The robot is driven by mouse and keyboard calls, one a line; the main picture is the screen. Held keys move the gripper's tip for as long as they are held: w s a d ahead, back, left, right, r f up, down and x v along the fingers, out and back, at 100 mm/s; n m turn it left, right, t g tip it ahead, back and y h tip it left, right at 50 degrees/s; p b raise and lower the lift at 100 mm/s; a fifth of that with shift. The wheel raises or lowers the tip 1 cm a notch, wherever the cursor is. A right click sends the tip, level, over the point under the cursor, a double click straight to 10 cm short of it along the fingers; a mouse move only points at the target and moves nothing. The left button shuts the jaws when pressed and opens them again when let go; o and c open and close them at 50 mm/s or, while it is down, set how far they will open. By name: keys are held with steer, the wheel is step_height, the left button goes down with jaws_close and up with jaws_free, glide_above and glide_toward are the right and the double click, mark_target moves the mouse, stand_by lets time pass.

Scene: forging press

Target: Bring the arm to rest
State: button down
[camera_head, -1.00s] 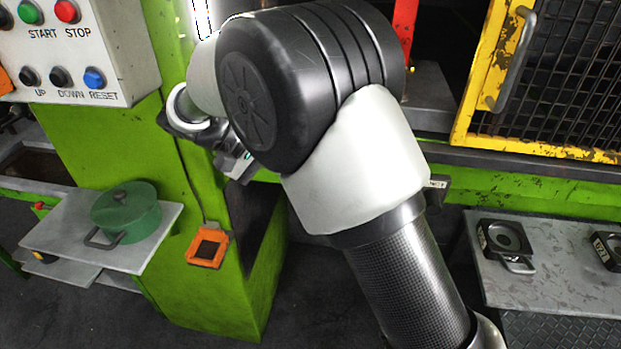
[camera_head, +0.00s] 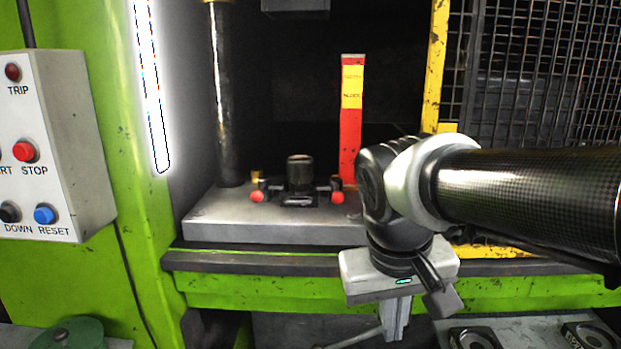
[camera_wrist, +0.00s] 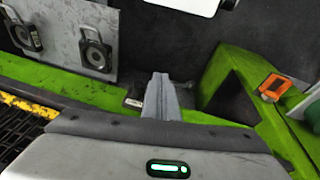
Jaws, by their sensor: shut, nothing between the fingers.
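My gripper (camera_head: 394,325) hangs in front of the press's green front beam, at the centre right of the head view. My arm reaches in from the right edge and bends down at the wrist. The gripper's fingers point down and are shut with nothing between them. In the wrist view the closed grey fingers (camera_wrist: 160,95) stand out beyond the pale gripper body, over dark floor. They appear to touch nothing.
The press bed (camera_head: 260,228) bears a dark die with red-knobbed clamps (camera_head: 298,185). A red and yellow safety block (camera_head: 350,115) stands behind. The mesh guard (camera_head: 540,75) is at right, the control box (camera_head: 50,145) at left. A side table (camera_wrist: 70,48) holds dark die blocks.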

steer(key=s+d+t+y, duration=0.1)
steer(key=s+d+t, duration=0.2)
steer(key=s, duration=0.2)
step_height(320, 180, up, 12)
steer(key=p, duration=1.2)
steer(key=shift+a+m, duration=0.3)
steer(key=shift+m, duration=0.1)
